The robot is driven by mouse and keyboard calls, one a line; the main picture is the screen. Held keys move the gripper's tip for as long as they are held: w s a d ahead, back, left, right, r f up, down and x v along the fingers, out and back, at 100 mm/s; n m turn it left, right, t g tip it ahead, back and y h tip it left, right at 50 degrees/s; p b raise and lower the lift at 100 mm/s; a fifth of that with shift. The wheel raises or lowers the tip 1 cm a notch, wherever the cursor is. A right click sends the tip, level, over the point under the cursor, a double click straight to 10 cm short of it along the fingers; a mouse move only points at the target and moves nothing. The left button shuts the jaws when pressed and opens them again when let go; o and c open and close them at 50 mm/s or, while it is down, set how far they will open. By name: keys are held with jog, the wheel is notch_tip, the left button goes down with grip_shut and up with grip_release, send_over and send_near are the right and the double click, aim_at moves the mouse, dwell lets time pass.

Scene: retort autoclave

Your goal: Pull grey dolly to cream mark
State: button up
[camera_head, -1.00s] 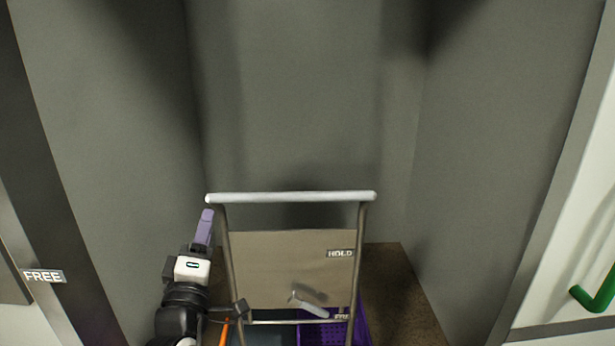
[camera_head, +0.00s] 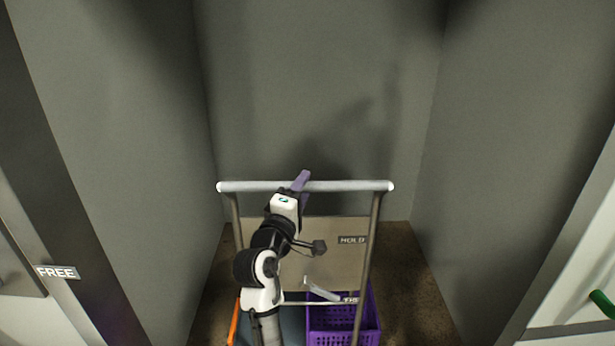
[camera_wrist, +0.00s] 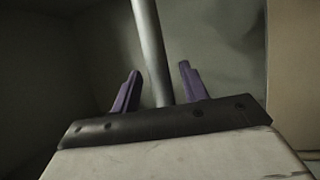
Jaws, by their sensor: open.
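The dolly shows in the head view as a frame with a pale grey crossbar handle (camera_head: 345,186), metal uprights and a beige panel (camera_head: 325,262) labelled HOLD. The fingers are not closed on the bar. No cream mark shows in these frames.
A purple crate (camera_head: 345,325) sits low behind the dolly frame. Grey walls enclose the bay at left, back and right. A FREE label (camera_head: 58,272) is on the left post. A green handle (camera_head: 602,303) is at the right edge. Brown floor (camera_head: 405,280) shows right of the dolly.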

jog(key=shift+x, duration=1.6)
grip_shut()
